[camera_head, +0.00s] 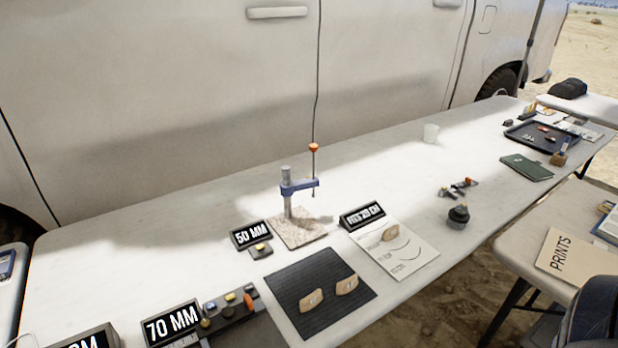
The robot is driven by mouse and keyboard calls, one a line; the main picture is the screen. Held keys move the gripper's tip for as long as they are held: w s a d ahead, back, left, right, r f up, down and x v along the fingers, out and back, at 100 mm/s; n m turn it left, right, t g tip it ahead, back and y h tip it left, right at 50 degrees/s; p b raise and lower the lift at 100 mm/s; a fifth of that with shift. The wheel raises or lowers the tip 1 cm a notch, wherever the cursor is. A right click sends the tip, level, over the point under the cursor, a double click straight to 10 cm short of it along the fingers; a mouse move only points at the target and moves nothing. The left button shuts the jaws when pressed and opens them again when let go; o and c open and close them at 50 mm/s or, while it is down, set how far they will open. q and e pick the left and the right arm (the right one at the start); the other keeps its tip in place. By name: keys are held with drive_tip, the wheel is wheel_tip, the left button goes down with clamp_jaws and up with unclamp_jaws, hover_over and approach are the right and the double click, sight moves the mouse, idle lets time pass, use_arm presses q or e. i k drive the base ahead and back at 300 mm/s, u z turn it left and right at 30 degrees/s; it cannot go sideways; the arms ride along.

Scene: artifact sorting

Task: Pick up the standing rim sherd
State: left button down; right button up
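A tan sherd (390,233) sits on a white printed sheet (411,262) at the middle right of the table; it looks upright on its edge. Two similar tan sherds, a left one (311,300) and a right one (347,285), are on a dark ribbed mat (330,266). Each has a small pale mark; I cannot tell clearly how they are propped. Neither of my grippers is in view, and nothing covers the sherds.
Label signs reading 50 MM (250,234) and 70 MM (172,323) stand left. A dark round object (458,216) is right of the sheet. The table's back left is clear.

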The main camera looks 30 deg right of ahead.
sight(391, 233)
drive_tip(key=z, duration=3.1)
drive_tip(key=i, duration=1.4)
drive_tip(key=u, duration=2.6)
